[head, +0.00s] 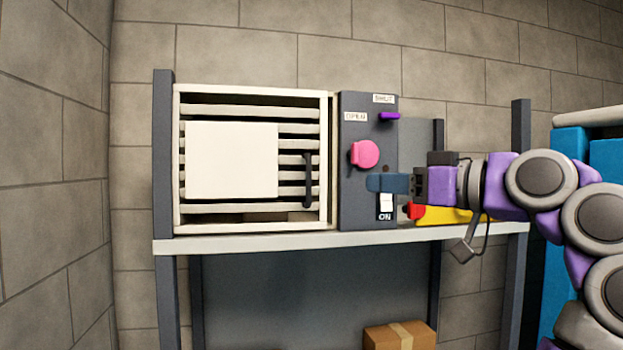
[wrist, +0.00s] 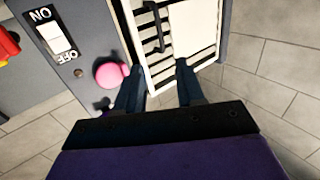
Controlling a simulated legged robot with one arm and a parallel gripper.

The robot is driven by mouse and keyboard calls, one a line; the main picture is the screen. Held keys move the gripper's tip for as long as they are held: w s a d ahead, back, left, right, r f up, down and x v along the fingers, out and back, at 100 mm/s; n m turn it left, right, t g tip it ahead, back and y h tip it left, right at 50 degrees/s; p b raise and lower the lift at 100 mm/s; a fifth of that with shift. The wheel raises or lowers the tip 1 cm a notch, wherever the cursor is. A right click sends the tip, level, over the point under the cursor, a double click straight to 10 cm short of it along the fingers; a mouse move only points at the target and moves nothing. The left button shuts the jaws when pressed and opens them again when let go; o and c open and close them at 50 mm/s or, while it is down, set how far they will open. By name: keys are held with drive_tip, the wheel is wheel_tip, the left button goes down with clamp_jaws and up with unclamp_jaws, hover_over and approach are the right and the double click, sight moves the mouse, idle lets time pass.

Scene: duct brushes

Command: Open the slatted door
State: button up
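The slatted door (head: 300,142) is a cream frame with horizontal slats, on the front of a box on the shelf. It looks closed or nearly so. Its black upright bar handle (head: 308,180) is near the right edge. The handle also shows at the top of the wrist view (wrist: 152,28). My gripper (head: 385,182) is in front of the grey control panel, right of the handle and apart from it. In the wrist view its two dark fingers (wrist: 158,72) are spread with nothing between them, pointing toward the door.
The control panel (head: 352,210) has a pink knob (head: 364,154), a purple lever (head: 390,116) and a white switch (head: 386,204). A white plate (head: 232,160) covers part of the slats. A yellow object (head: 445,215) lies right. A cardboard box (head: 400,336) is below.

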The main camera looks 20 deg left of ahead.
sight(310, 180)
drive_tip(key=p+x, duration=0.3)
drive_tip(key=x, duration=1.1)
drive_tip(key=shift+a+f+p, duration=0.1)
drive_tip(key=shift+a+p, duration=0.2)
drive_tip(key=shift+a, duration=0.1)
drive_tip(key=shift+w+a, duration=0.25)
drive_tip(key=shift+w+p, duration=0.35)
drive_tip(key=shift+a, duration=0.1)
drive_tip(key=shift+a, duration=0.65)
drive_tip(key=c, duration=0.5)
drive_tip(key=shift+d, duration=0.25)
clamp_jaws()
